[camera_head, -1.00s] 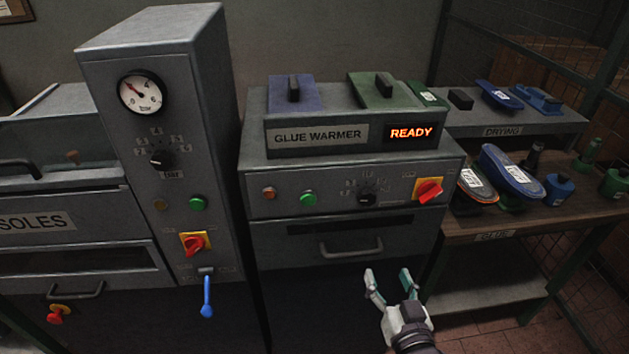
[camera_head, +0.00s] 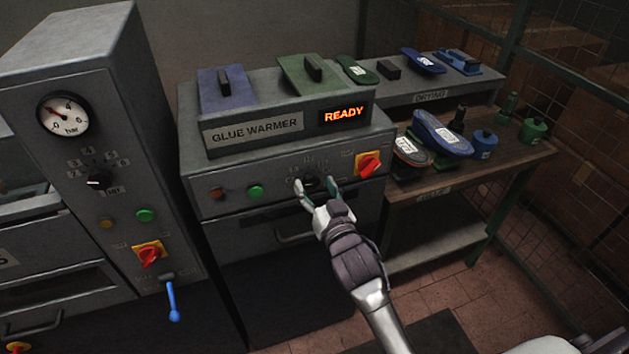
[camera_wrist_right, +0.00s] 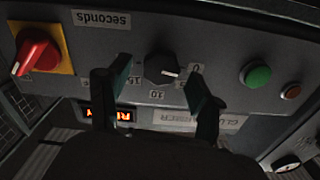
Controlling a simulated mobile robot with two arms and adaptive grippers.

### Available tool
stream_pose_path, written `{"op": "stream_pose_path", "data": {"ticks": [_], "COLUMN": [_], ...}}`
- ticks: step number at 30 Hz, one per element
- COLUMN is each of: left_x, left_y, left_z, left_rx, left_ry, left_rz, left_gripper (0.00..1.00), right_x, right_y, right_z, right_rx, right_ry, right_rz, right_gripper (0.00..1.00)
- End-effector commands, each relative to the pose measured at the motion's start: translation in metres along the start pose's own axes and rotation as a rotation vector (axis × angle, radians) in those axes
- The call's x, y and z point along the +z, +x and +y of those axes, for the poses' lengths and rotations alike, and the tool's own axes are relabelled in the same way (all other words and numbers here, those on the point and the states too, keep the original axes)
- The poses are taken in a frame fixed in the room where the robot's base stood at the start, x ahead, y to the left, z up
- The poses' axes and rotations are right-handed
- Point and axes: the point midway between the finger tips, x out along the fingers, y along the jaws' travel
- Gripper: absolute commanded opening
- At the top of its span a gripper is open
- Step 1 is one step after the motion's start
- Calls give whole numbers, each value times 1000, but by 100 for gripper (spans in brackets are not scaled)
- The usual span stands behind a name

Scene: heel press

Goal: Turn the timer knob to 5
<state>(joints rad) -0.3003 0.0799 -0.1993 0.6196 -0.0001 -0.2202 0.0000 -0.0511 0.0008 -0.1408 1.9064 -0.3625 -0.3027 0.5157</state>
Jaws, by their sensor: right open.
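The timer knob (camera_head: 313,184) is a dark round dial on the front panel of the glue warmer (camera_head: 230,180). It also shows in the right wrist view (camera_wrist_right: 161,69), upside down, with printed numbers around it and the word "seconds" on the panel. Its white mark points to the lower right in that view; the exact number it meets is hard to read. My right gripper (camera_head: 316,188) is open, its two fingers on either side of the knob. In the right wrist view (camera_wrist_right: 156,82) gaps show between fingers and knob. My left gripper is out of view.
A red switch on yellow (camera_head: 369,164) sits right of the knob, a green button (camera_head: 255,191) to its left. A drawer handle (camera_head: 295,233) is below. The press column (camera_head: 70,120) with gauge and another dial stands left. Shoe forms stand on shelves at right.

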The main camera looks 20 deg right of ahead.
Motion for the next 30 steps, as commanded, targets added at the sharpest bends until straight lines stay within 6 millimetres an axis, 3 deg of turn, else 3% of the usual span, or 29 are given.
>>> {"op": "stream_pose_path", "data": {"ticks": [12, 23, 30], "left_x": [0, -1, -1], "left_y": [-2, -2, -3], "left_z": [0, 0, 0], "left_rx": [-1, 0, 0], "left_ry": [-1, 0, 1], "left_rz": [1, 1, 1], "left_gripper": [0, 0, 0], "right_x": [0, 0, 0], "right_y": [10, 10, 9], "right_z": [0, 0, 0], "right_rx": [0, 0, 1], "right_ry": [0, 0, 23], "right_rz": [0, 0, -1], "right_gripper": [65, 7, 5]}}
